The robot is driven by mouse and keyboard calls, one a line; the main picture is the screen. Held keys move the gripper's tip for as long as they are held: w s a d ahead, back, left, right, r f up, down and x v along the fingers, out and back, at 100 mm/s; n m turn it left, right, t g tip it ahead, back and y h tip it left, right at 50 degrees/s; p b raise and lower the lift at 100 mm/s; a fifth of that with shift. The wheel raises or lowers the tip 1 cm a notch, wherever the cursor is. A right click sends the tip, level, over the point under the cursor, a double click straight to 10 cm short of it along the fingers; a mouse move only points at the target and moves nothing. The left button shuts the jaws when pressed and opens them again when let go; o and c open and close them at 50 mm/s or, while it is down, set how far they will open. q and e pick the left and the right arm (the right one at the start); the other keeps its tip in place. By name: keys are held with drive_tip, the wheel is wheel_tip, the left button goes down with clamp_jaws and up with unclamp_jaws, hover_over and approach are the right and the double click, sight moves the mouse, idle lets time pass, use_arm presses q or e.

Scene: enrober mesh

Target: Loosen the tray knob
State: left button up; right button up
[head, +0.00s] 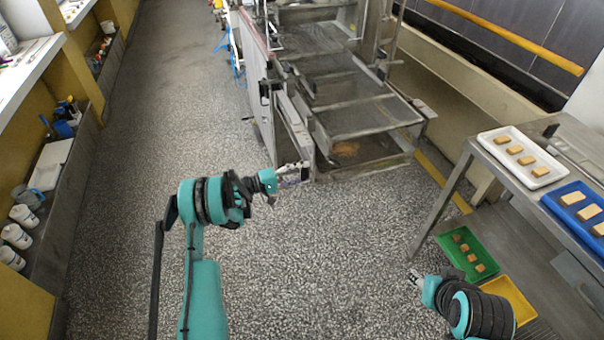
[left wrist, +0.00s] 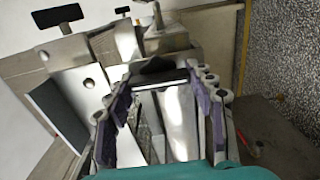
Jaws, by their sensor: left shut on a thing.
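My left gripper (head: 292,173) reaches the near lower corner of the enrober machine (head: 340,90), beside its lower tray (head: 370,162). In the left wrist view its two purple-padded fingers (left wrist: 163,85) stand on either side of a dark part (left wrist: 160,72), which looks like the tray knob. The gripper is shut on it. The knob's exact shape is partly hidden between the fingers, and it is too small to make out in the head view. My right gripper (head: 415,277) hangs low at the right, away from the machine; its jaws are too small to read.
Two black handles (left wrist: 58,15) show on the machine's side. At the right a metal table (head: 478,150) carries a white tray (head: 515,157) and a blue tray (head: 580,208) with biscuits. Green (head: 467,255) and yellow (head: 512,297) trays sit lower. The floor at left is clear.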

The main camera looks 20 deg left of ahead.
use_arm(q)
drive_tip(key=o, duration=1.2)
drive_tip(key=v, duration=1.2)
